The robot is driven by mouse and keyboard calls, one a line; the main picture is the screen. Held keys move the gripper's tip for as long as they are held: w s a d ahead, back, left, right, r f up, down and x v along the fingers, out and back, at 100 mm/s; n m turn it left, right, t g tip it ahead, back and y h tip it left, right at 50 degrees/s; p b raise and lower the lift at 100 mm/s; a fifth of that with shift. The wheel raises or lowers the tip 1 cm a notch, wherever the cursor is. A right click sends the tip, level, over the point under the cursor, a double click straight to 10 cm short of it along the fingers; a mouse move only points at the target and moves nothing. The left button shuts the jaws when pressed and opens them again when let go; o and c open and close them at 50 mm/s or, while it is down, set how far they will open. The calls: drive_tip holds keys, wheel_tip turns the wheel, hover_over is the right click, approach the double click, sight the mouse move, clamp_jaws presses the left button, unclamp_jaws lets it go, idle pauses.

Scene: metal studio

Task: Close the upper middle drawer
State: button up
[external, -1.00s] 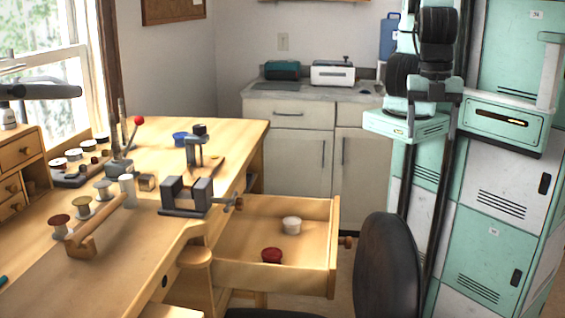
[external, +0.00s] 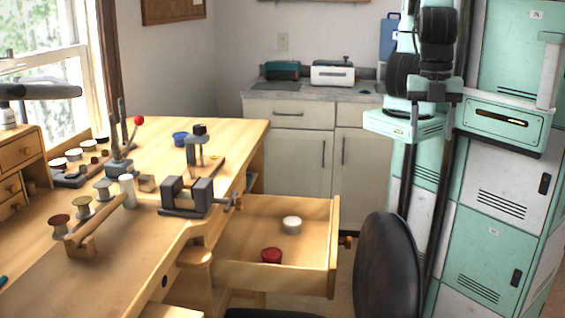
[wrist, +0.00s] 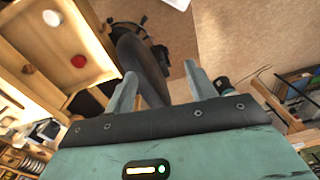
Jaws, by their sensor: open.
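A wooden drawer (external: 333,235) is pulled well out from under the workbench top in the external view. It holds a white round item (external: 292,224) and a red round item (external: 271,255), and has a knob (external: 346,242) on its front. The drawer also shows at the upper left of the wrist view (wrist: 88,75), with both items inside. My gripper (wrist: 161,72) is open and empty, its two grey fingers spread apart. It is apart from the drawer, which lies to the left in the wrist view. My arm stands at the right in the external view.
A dark rounded chair back (external: 388,265) stands just right of the drawer front, between it and my arm. The workbench (external: 120,255) carries a vise (external: 187,196), spools and tools. A grey cabinet (external: 297,140) stands at the back. Some floor (wrist: 235,35) shows clear in the wrist view.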

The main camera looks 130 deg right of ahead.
drive_tip(key=shift+s+f, duration=0.2)
drive_tip(key=shift+f, duration=0.2)
drive_tip(key=c, duration=0.5)
drive_tip(key=s+f+n+h, duration=0.1)
drive_tip(key=f, duration=0.1)
drive_tip(key=s+f+n+g+h+b, duration=0.1)
drive_tip(key=f+n, duration=0.1)
drive_tip(key=s+f+n+g+h+b, duration=0.1)
drive_tip(key=f+n, duration=0.1)
drive_tip(key=shift+s+a+f, duration=0.2)
drive_tip(key=shift+s, duration=0.05)
clamp_jaws()
drive_tip(key=s+d+f+n+t+h+b, duration=0.2)
drive_tip(key=d+f+n+t+h, duration=0.25)
drive_tip(key=f+n, duration=0.5)
drive_tip(key=s+d+f+n+t+h+b, duration=0.25)
drive_tip(key=f+n+t, duration=0.25)
drive_tip(key=f+n, duration=0.45)
drive_tip(key=s+d+f+n+t+h+b, duration=0.25)
drive_tip(key=d+f+n+t+h, duration=0.35)
drive_tip(key=n, duration=0.6)
drive_tip(key=w+d+f+n+y+p, duration=0.1)
drive_tip(key=w+d+y+p, duration=0.1)
drive_tip(key=w+d, duration=0.6)
drive_tip(key=w+p, duration=0.1)
drive_tip(key=w, duration=0.2)
drive_tip(key=shift+d+g+y, duration=0.3)
drive_tip(key=shift+g, duration=0.05)
